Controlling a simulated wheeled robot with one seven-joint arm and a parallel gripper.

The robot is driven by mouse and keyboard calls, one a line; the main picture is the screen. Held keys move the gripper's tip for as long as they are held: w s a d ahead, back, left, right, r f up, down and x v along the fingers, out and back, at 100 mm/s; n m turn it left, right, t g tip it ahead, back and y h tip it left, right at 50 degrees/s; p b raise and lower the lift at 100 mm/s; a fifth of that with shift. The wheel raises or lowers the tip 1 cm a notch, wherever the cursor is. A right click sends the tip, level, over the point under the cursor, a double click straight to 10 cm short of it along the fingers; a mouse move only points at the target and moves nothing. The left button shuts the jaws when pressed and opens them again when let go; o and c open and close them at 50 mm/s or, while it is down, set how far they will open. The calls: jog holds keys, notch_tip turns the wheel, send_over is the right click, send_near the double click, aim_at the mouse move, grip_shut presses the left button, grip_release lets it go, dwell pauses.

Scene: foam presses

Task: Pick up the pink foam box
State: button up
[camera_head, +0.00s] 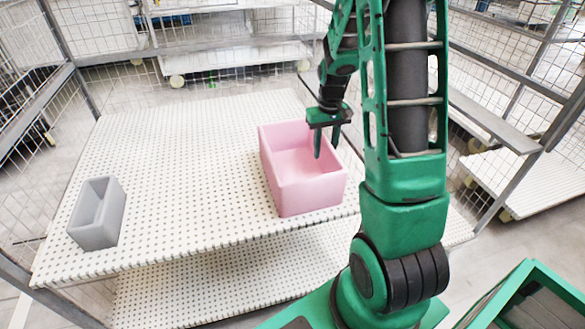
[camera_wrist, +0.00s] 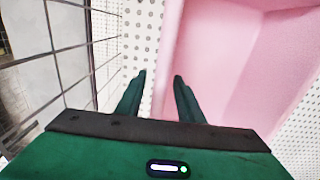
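The pink foam box (camera_head: 305,198) stands open side up on the white perforated shelf, near its right end. My gripper (camera_head: 327,150) is over the box's right-hand wall, pointing down and open. In the wrist view my gripper (camera_wrist: 159,77) shows its two green fingers apart with nothing held. The left finger is over the dotted shelf outside the pink box (camera_wrist: 225,60), and the right finger is over the pink side. I cannot tell whether the fingertips reach below the rim or touch the wall.
A small grey foam box (camera_head: 98,213) stands on the shelf (camera_head: 180,170) at the left. The shelf between the boxes is clear. Wire mesh and metal rails enclose the back and sides. A green-edged bin (camera_head: 530,290) is at lower right.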

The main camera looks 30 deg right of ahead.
aim_at(324, 158)
notch_tip(324, 158, down, 4)
jog(key=shift+w+f, duration=0.1)
grip_shut()
dwell(0.4)
